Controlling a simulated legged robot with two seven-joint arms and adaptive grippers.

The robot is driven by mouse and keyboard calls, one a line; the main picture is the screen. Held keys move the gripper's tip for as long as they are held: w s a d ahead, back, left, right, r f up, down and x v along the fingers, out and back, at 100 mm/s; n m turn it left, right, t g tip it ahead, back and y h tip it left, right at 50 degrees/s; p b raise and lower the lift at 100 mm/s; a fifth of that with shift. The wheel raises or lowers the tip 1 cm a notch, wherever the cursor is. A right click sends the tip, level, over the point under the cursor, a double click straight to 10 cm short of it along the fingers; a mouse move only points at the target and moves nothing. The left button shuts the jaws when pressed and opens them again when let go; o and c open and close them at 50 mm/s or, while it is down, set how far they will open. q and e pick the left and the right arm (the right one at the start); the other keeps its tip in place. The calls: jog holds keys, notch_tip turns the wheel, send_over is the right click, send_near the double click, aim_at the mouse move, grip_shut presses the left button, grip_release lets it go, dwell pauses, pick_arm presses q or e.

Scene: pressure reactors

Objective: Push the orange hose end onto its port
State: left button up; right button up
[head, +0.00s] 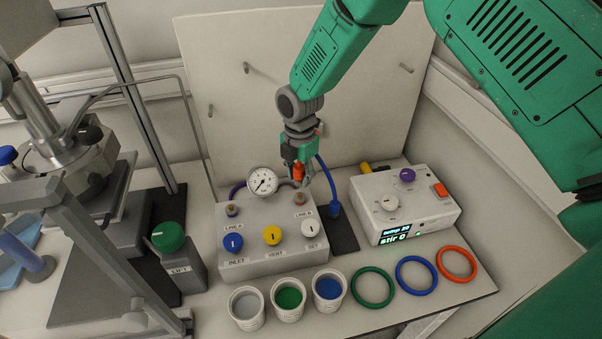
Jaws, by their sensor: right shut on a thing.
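My right gripper (300,162) comes down from the top on its green arm and is shut on the orange hose end (298,173). It holds the hose end just above the back of the grey valve box, to the right of the pressure gauge (263,181). The box (273,262) has a port marked LINE B (299,198) below the hose end and a port marked LINE A (232,210) at the left. The hose end looks apart from the LINE B port, but the exact gap is hard to tell. My left gripper is not in view.
A blue hose (327,180) runs down right of the gripper. A stirrer box (405,205) stands at the right. Three cups, the middle one green (289,298), and three coloured rings, one blue (416,275), lie in front. A metal reactor stand (133,100) fills the left.

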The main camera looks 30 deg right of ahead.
aim_at(297, 184)
jog(key=shift+a+f+b, duration=0.15)
jog(key=shift+f+b, duration=0.15)
jog(key=shift+f, duration=0.35)
jog(key=shift+a+f+b, duration=0.15)
jog(key=shift+f+b, duration=0.5)
jog(key=shift+f, duration=0.2)
jog(key=shift+w+d+f+b, duration=0.1)
jog(key=shift+d+f+b, duration=0.15)
jog(key=shift+f+b, duration=0.25)
jog(key=shift+d+f, duration=0.25)
jog(key=shift+d, duration=0.05)
jog(key=shift+a, duration=0.1)
jog(key=shift+a+r, duration=0.1)
jog(key=shift+a, duration=0.2)
